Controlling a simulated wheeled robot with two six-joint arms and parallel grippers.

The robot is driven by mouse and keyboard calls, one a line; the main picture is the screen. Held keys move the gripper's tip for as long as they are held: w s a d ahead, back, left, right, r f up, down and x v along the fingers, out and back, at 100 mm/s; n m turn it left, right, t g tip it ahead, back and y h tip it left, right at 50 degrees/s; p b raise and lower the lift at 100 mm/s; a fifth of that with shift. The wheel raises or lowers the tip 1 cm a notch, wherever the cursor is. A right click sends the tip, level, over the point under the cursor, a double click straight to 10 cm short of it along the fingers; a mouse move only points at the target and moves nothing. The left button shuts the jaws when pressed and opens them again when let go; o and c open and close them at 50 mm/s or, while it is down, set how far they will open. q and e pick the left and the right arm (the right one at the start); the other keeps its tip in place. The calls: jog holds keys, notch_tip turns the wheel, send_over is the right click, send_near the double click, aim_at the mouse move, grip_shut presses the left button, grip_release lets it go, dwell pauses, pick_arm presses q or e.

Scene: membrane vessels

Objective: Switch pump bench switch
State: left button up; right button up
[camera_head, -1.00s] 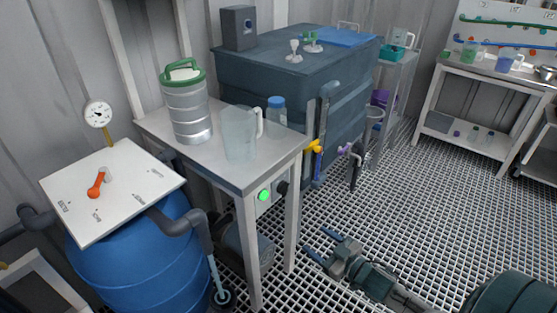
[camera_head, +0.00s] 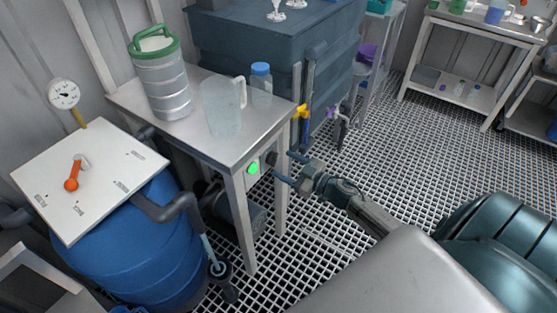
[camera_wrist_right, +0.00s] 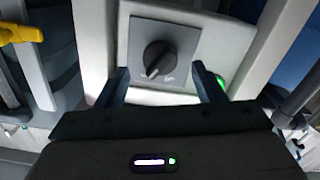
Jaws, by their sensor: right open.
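The pump bench switch is a dark round rotary knob (camera_wrist_right: 160,58) on a grey square plate (camera_wrist_right: 186,42) in the right wrist view. The plate sits on a pale box under the bench. In the head view the knob (camera_head: 271,158) shows small and dark, beside a lit green lamp (camera_head: 253,168). My right gripper (camera_head: 284,167) is open and empty, with its fingers pointing at the switch box. In the right wrist view its two fingers (camera_wrist_right: 160,82) stand either side of the knob, apart from it. My left gripper is not in view.
The metal bench (camera_head: 205,135) carries a steel canister (camera_head: 162,85), a clear jug (camera_head: 222,108) and a blue-capped bottle (camera_head: 261,85). A blue barrel (camera_head: 130,245) stands at left.

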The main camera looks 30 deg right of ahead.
aim_at(273, 159)
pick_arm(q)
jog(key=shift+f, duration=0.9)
pick_arm(e)
jog(key=x, duration=0.3)
jog(key=shift+w+a, duration=0.1)
jog(key=shift+a, duration=0.05)
jog(key=c, duration=1)
jog(key=shift+o, duration=0.2)
